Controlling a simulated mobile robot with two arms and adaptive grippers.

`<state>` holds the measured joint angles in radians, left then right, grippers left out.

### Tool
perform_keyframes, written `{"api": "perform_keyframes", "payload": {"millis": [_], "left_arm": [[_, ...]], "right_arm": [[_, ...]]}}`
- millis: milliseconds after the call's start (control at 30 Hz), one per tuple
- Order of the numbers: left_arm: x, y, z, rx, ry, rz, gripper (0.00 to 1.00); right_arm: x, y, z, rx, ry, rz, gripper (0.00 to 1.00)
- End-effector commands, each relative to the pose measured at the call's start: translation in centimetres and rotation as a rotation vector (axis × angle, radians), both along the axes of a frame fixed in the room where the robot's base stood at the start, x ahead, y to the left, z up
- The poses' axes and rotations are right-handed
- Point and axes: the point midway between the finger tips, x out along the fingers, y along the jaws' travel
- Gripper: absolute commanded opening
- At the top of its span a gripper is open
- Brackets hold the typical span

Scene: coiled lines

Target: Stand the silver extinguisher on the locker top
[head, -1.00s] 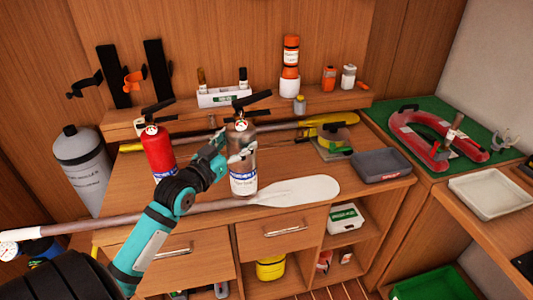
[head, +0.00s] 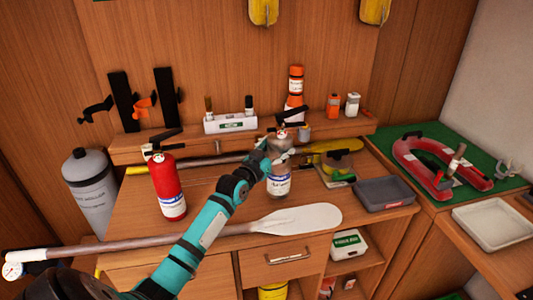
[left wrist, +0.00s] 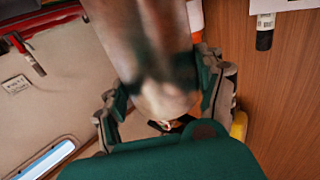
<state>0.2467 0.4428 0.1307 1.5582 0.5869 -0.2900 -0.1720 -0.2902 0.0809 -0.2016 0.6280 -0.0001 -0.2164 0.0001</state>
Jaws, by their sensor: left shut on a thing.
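The silver extinguisher (head: 280,184) has a white and blue label and a black handle. My left gripper (head: 268,161) is shut on its upper body from the left, and the extinguisher looks upright above the wooden locker top (head: 225,190). I cannot tell clearly whether its base is clear of the wood. In the left wrist view, the blurred silver body (left wrist: 148,45) lies between the two fingers (left wrist: 162,82). My right gripper is not in view.
A red extinguisher (head: 168,188) stands to the left. A white-bladed paddle (head: 297,218) lies along the front, and a yellow-bladed one (head: 330,147) lies behind. A grey tray (head: 384,193) sits at right. A grey cylinder (head: 88,190) stands beside the furniture at left.

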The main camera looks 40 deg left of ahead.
Motion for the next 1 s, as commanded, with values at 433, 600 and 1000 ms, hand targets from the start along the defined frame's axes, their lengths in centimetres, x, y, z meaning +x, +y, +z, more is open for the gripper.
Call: {"api": "perform_keyframes", "payload": {"millis": [433, 600, 1000], "left_arm": [[1.0, 0.1, -2.0, 0.003, -0.018, 0.003, 0.13], [1.0, 0.1, -2.7, 0.003, -0.019, 0.003, 0.13], [0.9, 0.0, -3.7, 0.0, 0.002, 0.001, 0.94]], "right_arm": [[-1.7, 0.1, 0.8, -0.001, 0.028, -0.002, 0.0], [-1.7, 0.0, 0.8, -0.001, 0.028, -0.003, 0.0], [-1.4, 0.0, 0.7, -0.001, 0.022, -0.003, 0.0]]}}
